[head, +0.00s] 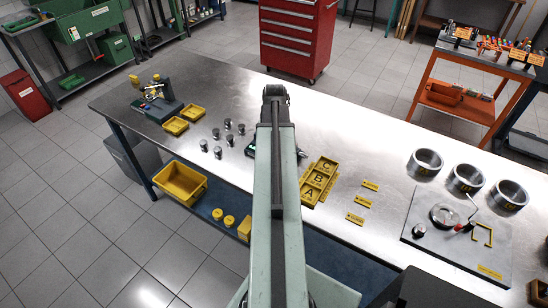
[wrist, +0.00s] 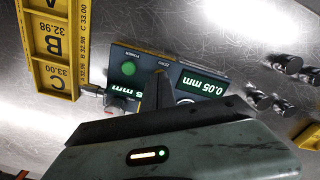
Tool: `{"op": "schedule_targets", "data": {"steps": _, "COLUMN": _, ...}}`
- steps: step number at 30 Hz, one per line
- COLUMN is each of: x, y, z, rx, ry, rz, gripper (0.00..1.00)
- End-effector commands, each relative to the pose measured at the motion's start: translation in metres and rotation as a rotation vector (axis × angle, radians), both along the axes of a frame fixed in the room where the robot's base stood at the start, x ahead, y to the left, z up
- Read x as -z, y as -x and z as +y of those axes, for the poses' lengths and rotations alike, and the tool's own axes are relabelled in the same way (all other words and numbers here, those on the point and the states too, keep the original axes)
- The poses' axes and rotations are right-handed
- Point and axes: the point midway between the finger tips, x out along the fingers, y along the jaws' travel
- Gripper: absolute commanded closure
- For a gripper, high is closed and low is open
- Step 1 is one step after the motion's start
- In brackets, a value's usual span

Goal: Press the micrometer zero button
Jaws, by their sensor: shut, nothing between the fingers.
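The micrometer (wrist: 120,56) is a dark box with yellow edging, seen upside down in the wrist view. It has a round green button (wrist: 128,68) beside a POWER label, a ZERO label near my fingertips, and a lit display (wrist: 206,85) that reads 0.05 mm. Another lit readout is partly covered. My gripper (wrist: 158,74) is shut and empty, its fingers over the middle of the box by the ZERO label. They hide the zero button, and I cannot tell whether they touch it. In the head view my arm covers most of the micrometer (head: 250,151).
A yellow lettered tray (head: 318,183) stands right of the micrometer in the head view. Several metal cylinders (head: 217,152) stand to its left, with small yellow bins (head: 176,126) beyond. Ring-shaped parts (head: 428,160) stand at the right. Bare bench (head: 365,140) lies between.

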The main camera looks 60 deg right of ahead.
Motion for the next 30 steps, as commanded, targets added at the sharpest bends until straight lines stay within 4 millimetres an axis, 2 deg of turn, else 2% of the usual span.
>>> {"op": "schedule_targets", "data": {"steps": 4, "x": 0.011, "y": 0.0, "z": 0.0, "rx": 0.0, "ry": 0.0, "rz": 0.0, "gripper": 1.0}}
{"op": "schedule_targets", "data": {"steps": 14, "x": 0.009, "y": 0.001, "z": 0.001, "rx": 0.0, "ry": -0.003, "rz": 0.001, "gripper": 1.0}}
{"op": "schedule_targets", "data": {"steps": 30, "x": -0.041, "y": 0.0, "z": 0.0, "rx": 0.0, "ry": -0.001, "rz": 0.0, "gripper": 1.0}}
